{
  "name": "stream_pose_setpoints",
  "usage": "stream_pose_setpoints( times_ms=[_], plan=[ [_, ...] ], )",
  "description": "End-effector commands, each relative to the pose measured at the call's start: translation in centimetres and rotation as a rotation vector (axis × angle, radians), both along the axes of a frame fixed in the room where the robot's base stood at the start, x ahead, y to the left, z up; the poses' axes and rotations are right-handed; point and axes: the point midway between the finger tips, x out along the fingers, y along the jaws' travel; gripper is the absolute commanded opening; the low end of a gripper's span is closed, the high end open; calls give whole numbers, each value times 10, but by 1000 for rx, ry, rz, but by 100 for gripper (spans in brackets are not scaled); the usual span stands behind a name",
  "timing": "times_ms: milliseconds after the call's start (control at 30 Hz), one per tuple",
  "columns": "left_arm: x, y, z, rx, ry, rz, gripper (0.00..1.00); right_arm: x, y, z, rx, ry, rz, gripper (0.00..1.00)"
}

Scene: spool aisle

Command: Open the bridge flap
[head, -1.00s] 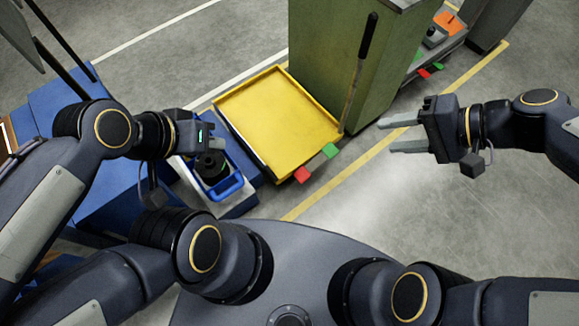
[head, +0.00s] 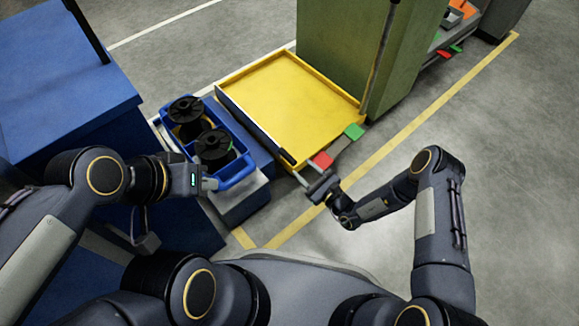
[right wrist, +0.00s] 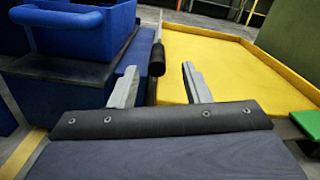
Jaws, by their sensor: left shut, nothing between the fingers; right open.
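A yellow panel with raised edges (head: 290,95), which looks like the bridge flap, lies flat beside the green cabinet in the head view; it also shows in the right wrist view (right wrist: 205,55). A dark bar (head: 270,142) runs along its near left side. In the right wrist view a black grip (right wrist: 157,59) stands between and just beyond my finger tips. My right gripper (head: 304,184) is open and empty, just short of the panel's near corner; its fingers show in the wrist view (right wrist: 158,82). My left gripper (head: 211,184) is shut and empty, beside the blue bin.
The blue bin (head: 235,178) holds black spools (head: 214,146) on a grey-topped blue unit. A green cabinet (head: 335,45) with a long lever (head: 383,50) stands behind. Red (head: 322,159) and green (head: 354,131) tabs sit near the panel corner. Floor to the right is clear.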

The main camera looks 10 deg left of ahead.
Motion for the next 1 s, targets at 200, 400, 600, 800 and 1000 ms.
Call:
stream_pose_setpoints(
  times_ms=[200,400,600,800,1000],
  plan=[
    [0,0,-13,0,-1,0,0,8,16,-15,1,13,-17,43],
    [0,0,-27,0,-1,0,0,28,43,-15,1,12,-14,43],
    [0,0,-35,0,-1,0,0,42,59,-13,1,13,-16,43],
    [0,0,-36,0,0,0,0,45,63,-11,2,16,-16,43],
    [0,0,-36,0,0,0,0,45,63,-11,2,16,-15,35]
  ],
)
